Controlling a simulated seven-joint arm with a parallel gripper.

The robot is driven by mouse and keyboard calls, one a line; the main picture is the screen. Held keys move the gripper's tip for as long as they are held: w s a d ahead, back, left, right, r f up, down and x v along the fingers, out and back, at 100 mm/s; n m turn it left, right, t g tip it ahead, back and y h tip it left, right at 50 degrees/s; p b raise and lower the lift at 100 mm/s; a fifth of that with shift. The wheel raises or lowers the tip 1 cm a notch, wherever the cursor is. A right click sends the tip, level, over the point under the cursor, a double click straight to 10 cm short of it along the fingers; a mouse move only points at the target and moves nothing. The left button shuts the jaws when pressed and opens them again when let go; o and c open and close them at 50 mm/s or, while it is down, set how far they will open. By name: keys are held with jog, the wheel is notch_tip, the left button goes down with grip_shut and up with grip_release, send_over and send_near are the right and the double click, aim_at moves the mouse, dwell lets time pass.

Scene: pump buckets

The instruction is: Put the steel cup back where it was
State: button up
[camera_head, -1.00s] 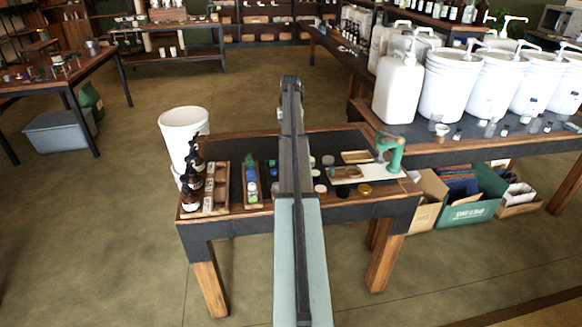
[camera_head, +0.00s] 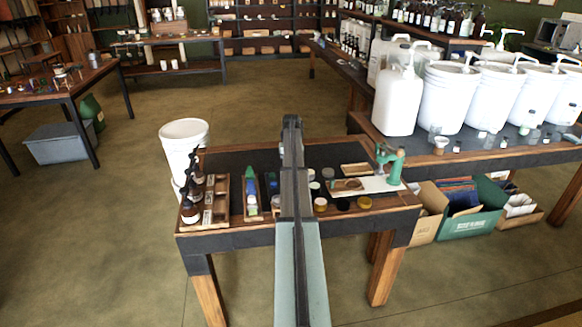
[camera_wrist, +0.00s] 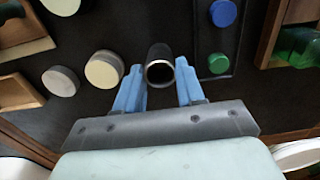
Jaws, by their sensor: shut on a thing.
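The steel cup (camera_wrist: 159,50) is a narrow cylinder with a dark inside and a shiny rim in the wrist view. It stands between the two blue fingers of my gripper (camera_wrist: 158,75), which are shut on it, with the rim towards the camera. The black top of the small work table (camera_wrist: 110,25) lies beyond it; I cannot tell whether the cup touches it. In the head view my own arm hides the cup and my gripper over the table (camera_head: 240,240).
Round tins, one cream (camera_wrist: 104,69) and one pale (camera_wrist: 60,80), stand left of the cup in the wrist view. A tray with a blue-capped bottle (camera_wrist: 223,13) and a green-capped bottle (camera_wrist: 219,64) is on its right. A green press (camera_head: 392,165) stands at the table's right.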

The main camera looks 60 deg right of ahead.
jog(key=o, duration=1)
jog(key=shift+f, duration=0.1)
notch_tip(320, 180, up, 12)
jog(key=shift+r, duration=0.2)
dwell(0.6)
